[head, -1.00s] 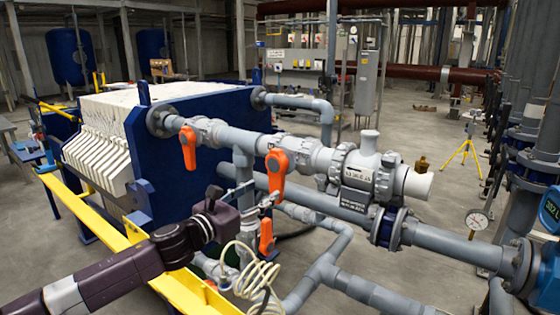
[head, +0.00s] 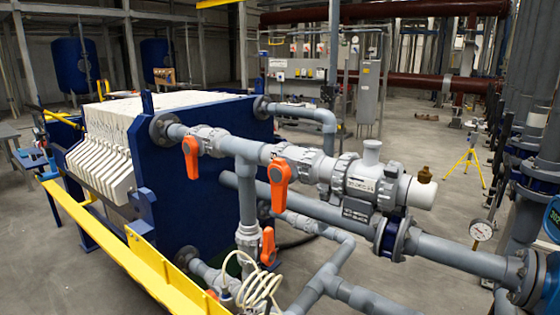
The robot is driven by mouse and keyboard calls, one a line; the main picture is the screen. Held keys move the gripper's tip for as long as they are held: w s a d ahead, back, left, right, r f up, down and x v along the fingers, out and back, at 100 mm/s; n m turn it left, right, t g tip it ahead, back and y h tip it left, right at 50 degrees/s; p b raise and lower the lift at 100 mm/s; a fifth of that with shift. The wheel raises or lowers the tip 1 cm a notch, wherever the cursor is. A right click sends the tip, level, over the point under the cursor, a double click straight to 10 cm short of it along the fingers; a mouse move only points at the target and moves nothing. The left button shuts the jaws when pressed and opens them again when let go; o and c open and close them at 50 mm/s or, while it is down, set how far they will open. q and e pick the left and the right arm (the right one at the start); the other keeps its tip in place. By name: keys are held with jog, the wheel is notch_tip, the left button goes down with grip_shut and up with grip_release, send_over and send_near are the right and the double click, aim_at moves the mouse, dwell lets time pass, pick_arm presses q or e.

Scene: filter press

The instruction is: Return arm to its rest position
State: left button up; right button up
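No gripper shows in the head view now, and neither of my arms is in the picture. The blue filter press frame (head: 200,182) stands at the left with its stack of white plates (head: 100,150). Grey pipes run from it to the right, with orange valve handles at the upper left (head: 191,158), the middle (head: 279,184) and lower down (head: 268,246). All three handles hang downward. A cream coiled hose (head: 262,290) sits at the bottom edge, its lower part cut off.
A yellow rail (head: 120,250) runs diagonally along the lower left. The grey pipe run (head: 450,255) crosses to the right, with a pressure gauge (head: 482,230) above it. A yellow tripod (head: 464,160) stands behind on open floor. A brass fitting (head: 425,175) shows beside the white pipe end.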

pick_arm(q)
jog(key=s+a+f+n+g+y, duration=0.1)
jog(key=s+a+f+n+g, duration=0.35)
jog(key=s, duration=0.55)
jog(key=s+a+f+n+g+y, duration=0.1)
jog(key=s+a+f+n+y, duration=0.1)
jog(key=s+a+f+n, duration=0.45)
jog(key=s+a+f+n+g+y, duration=0.15)
jog(key=s+a+n+g, duration=0.35)
jog(key=s, duration=0.8)
notch_tip(320, 180, down, 27)
jog(key=s+d+t, duration=0.1)
jog(key=s+a+f+g+b, duration=0.1)
jog(key=s+a+f, duration=0.1)
jog(key=s+f, duration=1.5)
jog(key=shift+s+a, duration=0.2)
jog(key=shift+a, duration=0.15)
